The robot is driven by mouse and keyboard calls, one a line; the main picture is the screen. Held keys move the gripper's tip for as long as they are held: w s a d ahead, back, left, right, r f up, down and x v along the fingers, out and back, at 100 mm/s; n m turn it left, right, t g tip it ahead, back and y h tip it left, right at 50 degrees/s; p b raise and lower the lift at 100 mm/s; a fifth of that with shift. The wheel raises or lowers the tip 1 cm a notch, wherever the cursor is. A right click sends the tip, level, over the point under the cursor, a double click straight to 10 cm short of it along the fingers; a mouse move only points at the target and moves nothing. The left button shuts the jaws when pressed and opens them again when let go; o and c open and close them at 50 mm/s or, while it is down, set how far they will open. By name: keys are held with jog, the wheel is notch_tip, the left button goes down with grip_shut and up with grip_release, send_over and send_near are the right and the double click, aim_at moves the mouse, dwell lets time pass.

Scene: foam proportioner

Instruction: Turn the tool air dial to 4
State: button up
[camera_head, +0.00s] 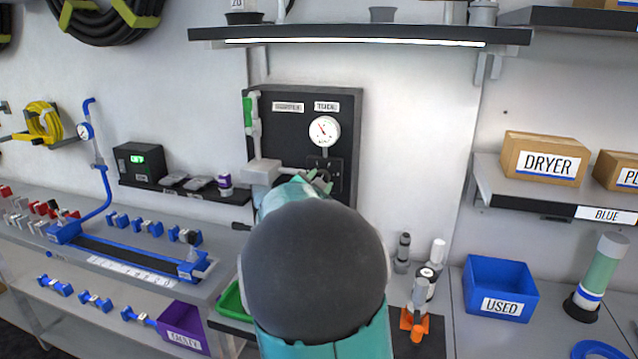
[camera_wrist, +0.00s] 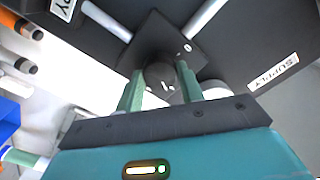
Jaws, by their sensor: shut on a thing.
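The black wall panel (camera_head: 347,110) carries a round white gauge (camera_head: 323,131) with a red needle, under a label reading TOOL (camera_head: 327,106). The dark dial knob (camera_wrist: 166,80) sits on a square black block (camera_wrist: 155,50) with grey pipes running from it. My gripper (camera_wrist: 161,90) is shut on the knob, with one green finger on each side. A small white mark shows on the knob, but I cannot read its setting. In the head view, my arm hides most of the knob and gripper.
A shelf (camera_head: 360,34) overhangs the panel. Below right stand a grey-and-orange device (camera_head: 418,310) and a blue USED bin (camera_head: 498,287). A SUPPLY label (camera_wrist: 272,72) shows beside the block.

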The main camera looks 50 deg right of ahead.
jog(key=o, duration=1)
jog(key=v, duration=1.4)
